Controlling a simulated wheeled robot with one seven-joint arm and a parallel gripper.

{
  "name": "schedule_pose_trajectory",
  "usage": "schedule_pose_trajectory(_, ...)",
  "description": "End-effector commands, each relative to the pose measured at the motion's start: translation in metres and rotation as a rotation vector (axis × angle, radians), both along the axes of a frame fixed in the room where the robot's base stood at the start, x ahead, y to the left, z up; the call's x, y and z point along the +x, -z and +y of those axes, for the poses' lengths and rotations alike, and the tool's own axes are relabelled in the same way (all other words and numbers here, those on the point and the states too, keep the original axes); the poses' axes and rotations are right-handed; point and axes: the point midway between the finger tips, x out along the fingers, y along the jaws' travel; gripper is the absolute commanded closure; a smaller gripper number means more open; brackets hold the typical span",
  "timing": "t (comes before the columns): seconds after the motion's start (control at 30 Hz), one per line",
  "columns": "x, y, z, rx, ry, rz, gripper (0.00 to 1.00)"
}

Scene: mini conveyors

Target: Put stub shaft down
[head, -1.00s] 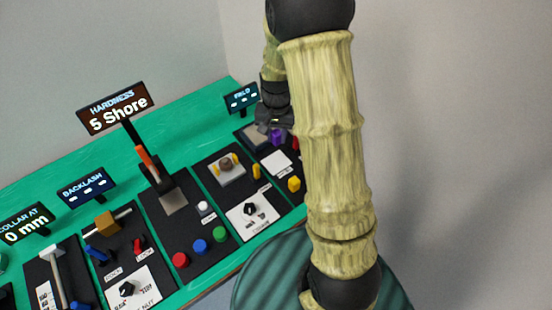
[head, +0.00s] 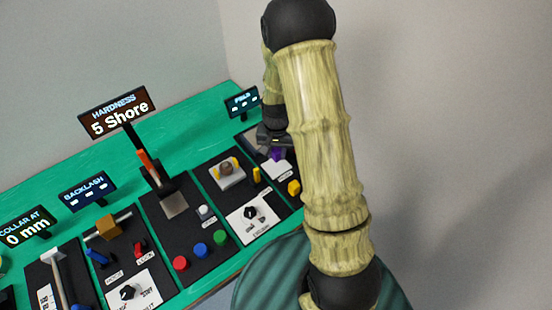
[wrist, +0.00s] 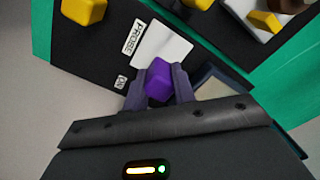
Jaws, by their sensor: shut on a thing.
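My gripper (wrist: 159,88) is shut on a purple block-like piece, which I take to be the stub shaft (wrist: 159,78). In the wrist view the piece sits between the two fingertips, with its near part hidden by the gripper. In the head view the purple stub shaft (head: 277,154) shows just below my gripper (head: 273,143), over the far right panel beside a white plate (head: 279,172). The same plate lies just beyond the piece in the wrist view (wrist: 163,46). I cannot tell whether the piece touches the panel.
A dark-framed pale pad (wrist: 214,87) lies right of the fingers. A yellow block (wrist: 84,10) is at the upper left of the wrist view. The FIELD display (head: 242,100) stands behind the panel. Left are a knob panel (head: 252,217) and coloured buttons (head: 200,247).

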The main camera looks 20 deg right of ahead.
Motion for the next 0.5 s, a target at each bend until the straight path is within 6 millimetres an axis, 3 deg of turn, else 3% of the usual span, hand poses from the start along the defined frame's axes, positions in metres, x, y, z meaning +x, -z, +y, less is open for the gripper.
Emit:
schedule_pose_trajectory(0.23, -0.001, 0.033, 0.001, 0.001, -0.001, 0.005, 1.00)
schedule_pose_trajectory(0.5, 0.000, 0.037, 0.001, 0.000, -0.002, 0.001, 1.00)
